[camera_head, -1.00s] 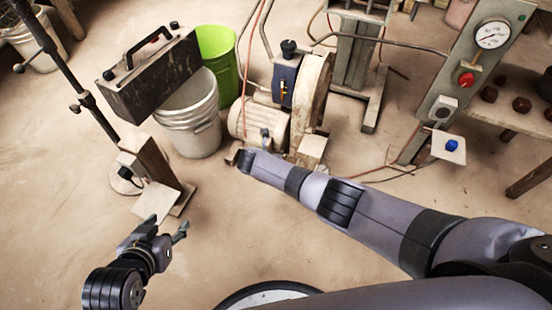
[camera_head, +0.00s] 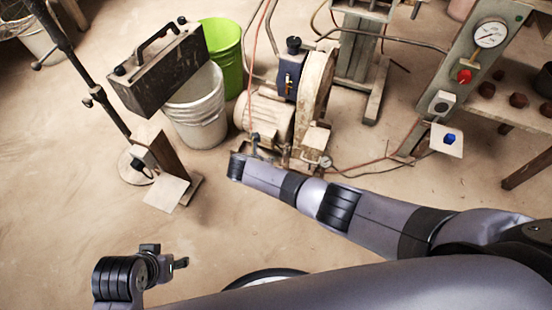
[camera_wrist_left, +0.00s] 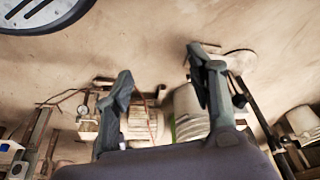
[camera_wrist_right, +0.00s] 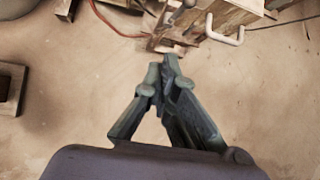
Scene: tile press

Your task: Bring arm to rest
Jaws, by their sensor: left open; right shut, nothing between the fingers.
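My left gripper (camera_head: 178,264) is low at the left of the head view, over bare floor. In the left wrist view its two fingers (camera_wrist_left: 163,78) stand wide apart with nothing between them. My right arm reaches in from the right of the head view, and its gripper is mostly hidden past the wrist. In the right wrist view the right gripper's fingertips (camera_wrist_right: 163,72) are together with nothing held. Behind them, bare floor and part of a wooden-looking block (camera_wrist_right: 235,14) show; I cannot tell any contact.
A white bucket (camera_head: 196,112) with a dark handled box (camera_head: 160,72) at its rim stands beside a green bucket (camera_head: 222,50). A motor unit (camera_head: 262,112) is past my right wrist. A gauge panel (camera_head: 478,65) is at right. The left floor is mostly clear.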

